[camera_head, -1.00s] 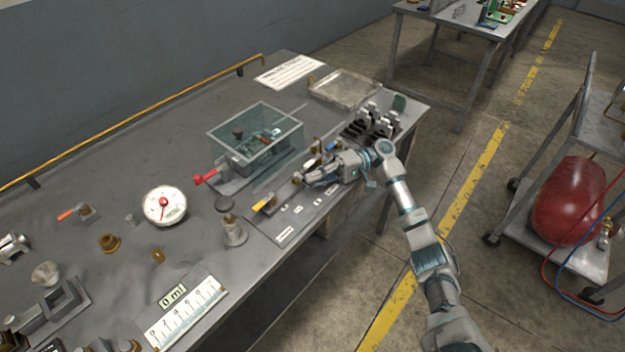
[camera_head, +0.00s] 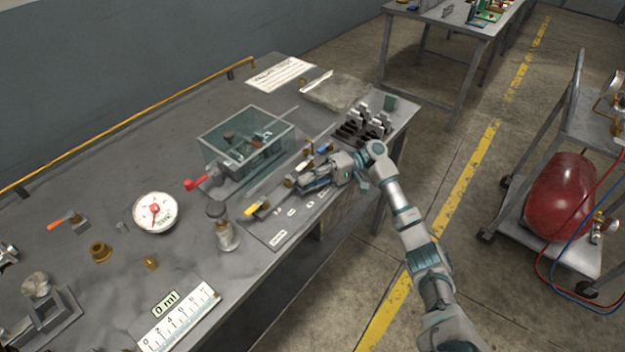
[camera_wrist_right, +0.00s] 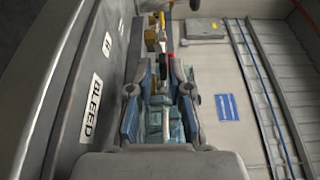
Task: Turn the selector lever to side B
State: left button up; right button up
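My right gripper (camera_head: 306,184) is over the labelled strip at the bench's front edge, among small levers and fittings. In the right wrist view its two blue-padded fingers (camera_wrist_right: 160,75) stand apart. A small red and black part (camera_wrist_right: 167,60) shows between or just beyond the tips; contact cannot be told. A yellow-handled lever (camera_head: 256,208) lies left of the gripper on the strip. A red-handled lever (camera_head: 196,183) sticks out beside the clear box. I cannot tell which is the selector lever, and no side B mark is readable. My left gripper is out of view.
The clear box (camera_head: 228,164) stands behind the strip. A white dial gauge (camera_head: 155,211) and a metal post fitting (camera_head: 226,233) are to the left. Black clamp-like parts (camera_head: 362,125) stand beyond the gripper. A "BLEED" label (camera_wrist_right: 91,110) shows in the wrist view.

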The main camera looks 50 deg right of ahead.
jog(key=v, duration=1.2)
jog(key=shift+f, duration=0.15)
